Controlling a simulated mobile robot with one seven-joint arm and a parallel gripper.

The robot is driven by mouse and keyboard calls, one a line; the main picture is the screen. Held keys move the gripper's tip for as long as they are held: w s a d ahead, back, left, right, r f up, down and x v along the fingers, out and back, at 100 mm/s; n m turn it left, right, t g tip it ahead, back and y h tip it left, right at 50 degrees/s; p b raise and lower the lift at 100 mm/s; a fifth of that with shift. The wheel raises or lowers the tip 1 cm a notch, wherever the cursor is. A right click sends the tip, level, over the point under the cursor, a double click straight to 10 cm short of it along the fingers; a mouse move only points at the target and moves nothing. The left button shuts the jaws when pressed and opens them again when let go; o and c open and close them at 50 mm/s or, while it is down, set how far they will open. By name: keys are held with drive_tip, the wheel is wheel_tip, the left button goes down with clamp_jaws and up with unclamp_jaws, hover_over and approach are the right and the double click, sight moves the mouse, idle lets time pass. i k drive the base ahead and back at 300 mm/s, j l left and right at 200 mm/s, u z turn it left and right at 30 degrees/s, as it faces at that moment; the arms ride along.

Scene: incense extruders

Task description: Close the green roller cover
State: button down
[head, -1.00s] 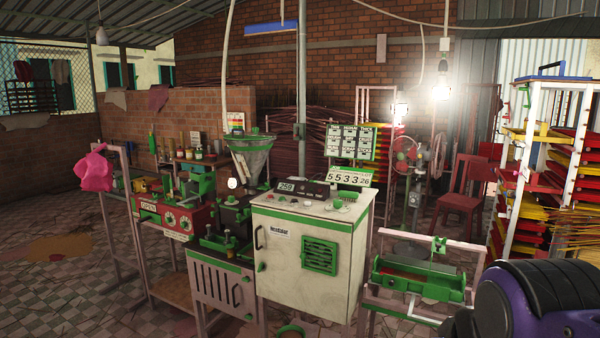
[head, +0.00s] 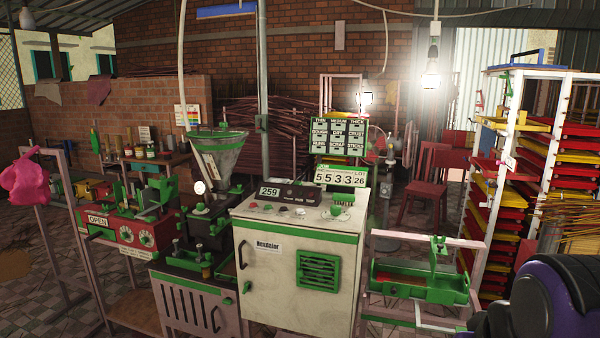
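A green trough-like roller unit (head: 418,290) sits on a pale pink frame right of the white cabinet. Its top looks open, and a reddish strip shows inside. A green upright piece with a knob (head: 437,250) stands at its right part. I cannot tell clearly which part is the roller cover or how it is hinged. My purple and black arm link fills the lower right corner, a little right of the roller unit in the picture. My gripper is out of view.
A white cabinet (head: 272,275) with a green grille stands left of the roller unit. Farther left is a red machine (head: 125,232). A tall rack (head: 489,185) with red and yellow trays stands at right. A red chair (head: 425,180) is behind. Some tiled floor shows between.

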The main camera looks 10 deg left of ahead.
sight(169, 186)
drive_tip(key=i+j+z, duration=0.1)
drive_tip(key=j, duration=0.3)
drive_tip(key=i+j+z, duration=0.1)
drive_tip(key=j, duration=0.3)
drive_tip(key=i+j, duration=0.25)
drive_tip(key=j, duration=0.15)
drive_tip(key=i+j+z, duration=0.15)
drive_tip(key=j, duration=0.25)
drive_tip(key=i+j, duration=0.1)
drive_tip(key=j, duration=0.3)
drive_tip(key=i+j, duration=0.1)
drive_tip(key=j, duration=0.3)
drive_tip(key=i+j, duration=0.15)
drive_tip(key=j, duration=0.3)
drive_tip(key=i+j, duration=0.1)
drive_tip(key=j, duration=0.3)
drive_tip(key=z, duration=0.05)
